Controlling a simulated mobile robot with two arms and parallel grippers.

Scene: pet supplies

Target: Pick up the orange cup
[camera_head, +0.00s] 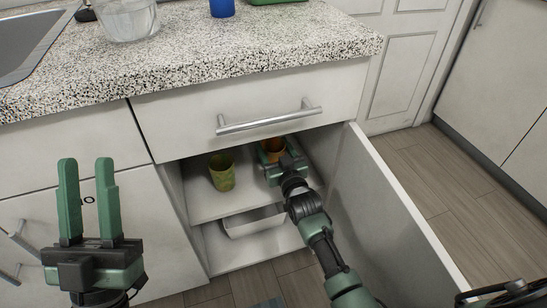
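The orange cup (270,147) stands inside the open lower cabinet, toward the right of the upper shelf. Its lower part is hidden by my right gripper (277,160), which reaches into the cabinet right at the cup. I cannot tell whether the fingers touch or grip the cup, because the hand blocks the view. My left gripper (86,161) is open and empty, raised in front of the closed cabinet fronts at the left.
A green-yellow cup (222,173) stands left of the orange cup on the same shelf. A pale tray-like container (252,223) sits on the level below. The open cabinet door (385,220) bounds my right arm on the right. A drawer with a metal handle (268,119) and the speckled counter overhang the opening.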

